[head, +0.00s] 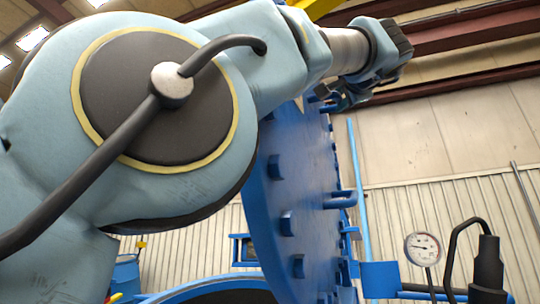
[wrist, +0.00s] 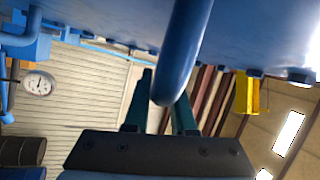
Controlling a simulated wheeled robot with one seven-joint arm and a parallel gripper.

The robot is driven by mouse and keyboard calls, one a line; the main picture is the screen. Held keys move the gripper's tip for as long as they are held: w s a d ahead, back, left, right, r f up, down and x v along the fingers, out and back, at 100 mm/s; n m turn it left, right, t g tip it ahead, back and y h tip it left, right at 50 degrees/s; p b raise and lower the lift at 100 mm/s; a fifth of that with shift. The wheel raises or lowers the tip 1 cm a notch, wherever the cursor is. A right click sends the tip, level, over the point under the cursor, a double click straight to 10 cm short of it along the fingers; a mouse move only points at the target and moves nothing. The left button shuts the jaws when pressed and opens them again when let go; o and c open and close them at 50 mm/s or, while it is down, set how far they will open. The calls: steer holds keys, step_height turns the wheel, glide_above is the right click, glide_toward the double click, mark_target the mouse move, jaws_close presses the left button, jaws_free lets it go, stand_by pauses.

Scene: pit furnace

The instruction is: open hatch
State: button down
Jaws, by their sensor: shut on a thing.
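The hatch (head: 298,190) is a large blue round lid with bolt lugs along its rim. In the head view it stands steeply raised, with its lower edge near the blue furnace rim (head: 165,296). The hatch also fills the top of the wrist view (wrist: 110,18). A curved blue handle (wrist: 183,45) sticks out from it there. My gripper (wrist: 164,103) has its two dark fingers on either side of the handle's end and is shut on it. In the head view my gripper (head: 343,98) is small at the hatch's upper edge, partly hidden by my wrist.
A round dial gauge (head: 424,247) and a black fitting (head: 487,265) stand right of the hatch. Dark drums (wrist: 22,152) stand at lower left in the wrist view. A ribbed wall (head: 440,215) is behind. My arm covers much of the head view's left.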

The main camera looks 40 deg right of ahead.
steer(key=shift+w, duration=0.1)
steer(key=c, duration=0.8)
jaws_free()
steer(key=shift+o, duration=0.2)
steer(key=shift+s+a+f, duration=0.15)
steer(key=shift+s, duration=0.05)
steer(key=b+v, duration=0.6)
steer(key=v, duration=0.4)
steer(key=shift+a, duration=0.2)
